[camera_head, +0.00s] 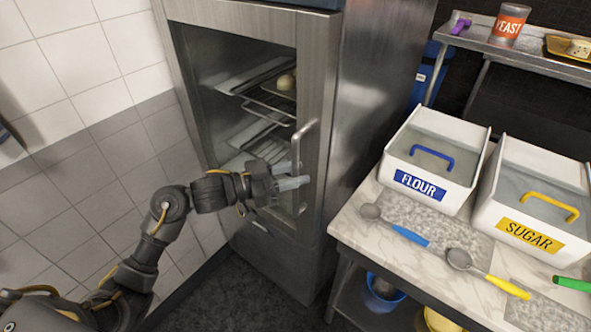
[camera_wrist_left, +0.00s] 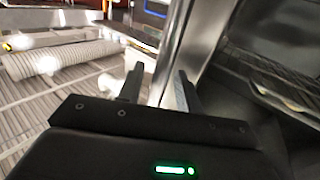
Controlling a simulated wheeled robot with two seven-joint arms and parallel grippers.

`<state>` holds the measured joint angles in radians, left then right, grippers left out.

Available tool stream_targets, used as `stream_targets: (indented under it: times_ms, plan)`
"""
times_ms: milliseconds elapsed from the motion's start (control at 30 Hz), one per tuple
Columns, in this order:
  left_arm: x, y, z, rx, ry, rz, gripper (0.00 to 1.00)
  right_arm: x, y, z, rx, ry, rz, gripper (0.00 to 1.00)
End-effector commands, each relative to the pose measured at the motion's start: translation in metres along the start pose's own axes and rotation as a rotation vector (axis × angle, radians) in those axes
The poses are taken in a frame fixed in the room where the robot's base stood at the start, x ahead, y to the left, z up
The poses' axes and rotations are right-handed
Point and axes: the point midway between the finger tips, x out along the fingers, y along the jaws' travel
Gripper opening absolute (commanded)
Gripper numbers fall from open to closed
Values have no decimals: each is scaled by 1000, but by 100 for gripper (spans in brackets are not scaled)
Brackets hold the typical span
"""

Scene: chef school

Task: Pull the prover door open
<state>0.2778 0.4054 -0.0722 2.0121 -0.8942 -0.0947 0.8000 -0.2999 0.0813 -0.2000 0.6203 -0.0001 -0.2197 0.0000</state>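The prover (camera_head: 375,110) is a tall steel cabinet against the tiled wall. Its door (camera_head: 312,70) has a steel frame and a large window, and it looks closed. Racks and a pale dough ball (camera_head: 286,82) show behind the window. A vertical bar handle (camera_head: 306,130) is on the door's right side. My left gripper (camera_head: 292,178) is at the lower part of this handle. In the left wrist view its two fingers (camera_wrist_left: 158,90) stand apart, with a bright upright metal strip between or just beyond them. Whether they touch the handle is unclear. My right gripper is out of view.
A marble-topped table (camera_head: 385,228) stands to the right, with a flour bin (camera_head: 450,135), a sugar bin (camera_head: 490,185) and scoops (camera_head: 395,226). A shelf (camera_head: 480,38) is behind it. Dark floor (camera_head: 240,290) is clear before the prover.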

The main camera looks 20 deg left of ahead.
Motion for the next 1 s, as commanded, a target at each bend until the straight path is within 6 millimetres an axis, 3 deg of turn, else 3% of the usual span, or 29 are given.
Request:
stream_targets:
  times_ms: [333,600,1000]
  plan:
    - [5,0,0,1,0,1,35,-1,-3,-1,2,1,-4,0]
    - [5,0,0,1,0,1,1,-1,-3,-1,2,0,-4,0]
    - [2,4,0,3,0,23,0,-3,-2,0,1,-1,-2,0]
